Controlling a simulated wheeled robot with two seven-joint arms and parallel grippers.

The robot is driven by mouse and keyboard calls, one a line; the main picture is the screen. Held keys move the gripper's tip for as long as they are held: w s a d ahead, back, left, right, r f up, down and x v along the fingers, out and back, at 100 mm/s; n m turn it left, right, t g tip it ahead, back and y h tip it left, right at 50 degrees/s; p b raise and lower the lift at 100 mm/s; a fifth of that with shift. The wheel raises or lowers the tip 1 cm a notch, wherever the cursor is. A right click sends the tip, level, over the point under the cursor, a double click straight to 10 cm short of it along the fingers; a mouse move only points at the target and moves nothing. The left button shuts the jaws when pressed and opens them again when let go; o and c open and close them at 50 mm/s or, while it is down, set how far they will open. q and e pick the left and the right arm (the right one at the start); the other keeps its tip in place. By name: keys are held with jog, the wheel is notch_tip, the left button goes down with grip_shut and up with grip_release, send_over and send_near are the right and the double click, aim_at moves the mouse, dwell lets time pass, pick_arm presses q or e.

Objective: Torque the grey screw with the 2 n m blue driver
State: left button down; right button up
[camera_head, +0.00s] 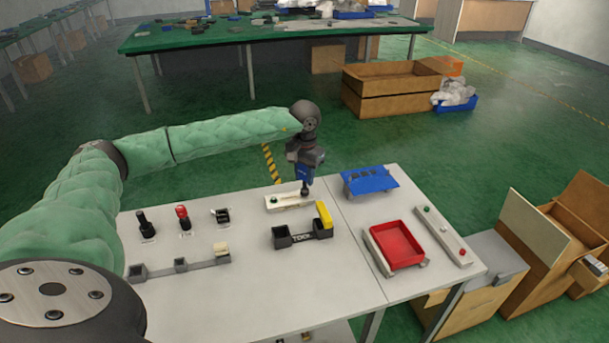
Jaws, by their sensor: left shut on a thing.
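My left arm reaches in from the left. Its gripper (305,165) points down and is shut on the blue driver (304,174), which hangs upright with its dark tip down. The tip is over the right part of a small white fixture block (284,202) at the back of the table. I cannot tell whether it touches a screw; the grey screw is too small or hidden here. A black tool holder (283,240) stands in front, with a yellow driver (324,213) at its right end. My right gripper is out of view.
The white table (340,275) also bears a red tray (398,244), a blue rack (367,181), a long white strip (441,235) and several lever and button fixtures (183,217) at the left. Cardboard boxes (540,235) stand beyond its right edge.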

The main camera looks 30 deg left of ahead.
pick_arm(q)
jog(key=shift+m, duration=0.3)
jog(key=shift+r, duration=0.2)
jog(key=shift+r, duration=0.6)
jog(key=n, duration=2.3)
jog(key=shift+w, duration=0.1)
